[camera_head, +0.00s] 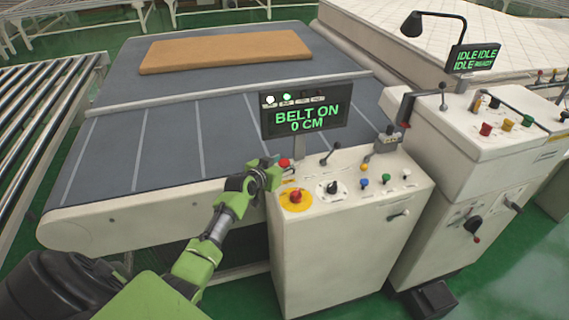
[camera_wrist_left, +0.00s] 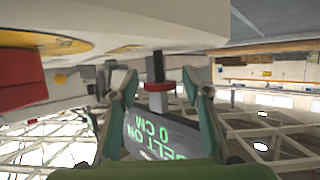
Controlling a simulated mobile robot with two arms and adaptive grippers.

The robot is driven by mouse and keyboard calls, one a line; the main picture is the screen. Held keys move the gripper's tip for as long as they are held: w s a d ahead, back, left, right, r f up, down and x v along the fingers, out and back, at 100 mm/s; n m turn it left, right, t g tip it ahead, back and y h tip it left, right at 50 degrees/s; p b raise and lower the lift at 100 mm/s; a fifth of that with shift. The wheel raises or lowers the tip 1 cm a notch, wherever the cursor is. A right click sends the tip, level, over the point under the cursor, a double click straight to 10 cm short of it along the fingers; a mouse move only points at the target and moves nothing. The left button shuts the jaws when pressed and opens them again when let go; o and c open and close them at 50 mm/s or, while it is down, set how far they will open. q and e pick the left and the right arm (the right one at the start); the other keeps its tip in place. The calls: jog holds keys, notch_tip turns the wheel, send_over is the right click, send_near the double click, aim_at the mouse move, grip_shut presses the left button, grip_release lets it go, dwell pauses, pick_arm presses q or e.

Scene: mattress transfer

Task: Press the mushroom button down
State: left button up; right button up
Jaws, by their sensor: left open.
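A red mushroom-headed button (camera_head: 296,197) sits on a yellow disc on top of the cream control console (camera_head: 350,240). It is large at the left edge of the left wrist view (camera_wrist_left: 25,80), beside my fingers. A second, smaller red-capped control (camera_head: 284,163) stands near the console's back left corner. In the left wrist view this red piece (camera_wrist_left: 158,88) on a grey stem lies between my fingers. My left gripper (camera_head: 266,174) is open at the console's left edge; the wrist view shows its fingers (camera_wrist_left: 160,100) apart. Contact with the red piece cannot be told. My right gripper is out of view.
A display (camera_head: 306,117) reading "BELT ON 0 CM" stands behind the console's controls. A lever (camera_head: 331,153) and several knobs are close by. A tan mattress (camera_head: 225,50) lies on the grey belt (camera_head: 170,140). A second console (camera_head: 470,140) stands to the right.

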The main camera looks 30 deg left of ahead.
pick_arm(q)
grip_shut()
jog(key=shift+f+b, duration=0.75)
jog(key=shift+f, duration=0.1)
grip_release()
jog(key=shift+r, duration=0.1)
jog(key=shift+s, duration=0.1)
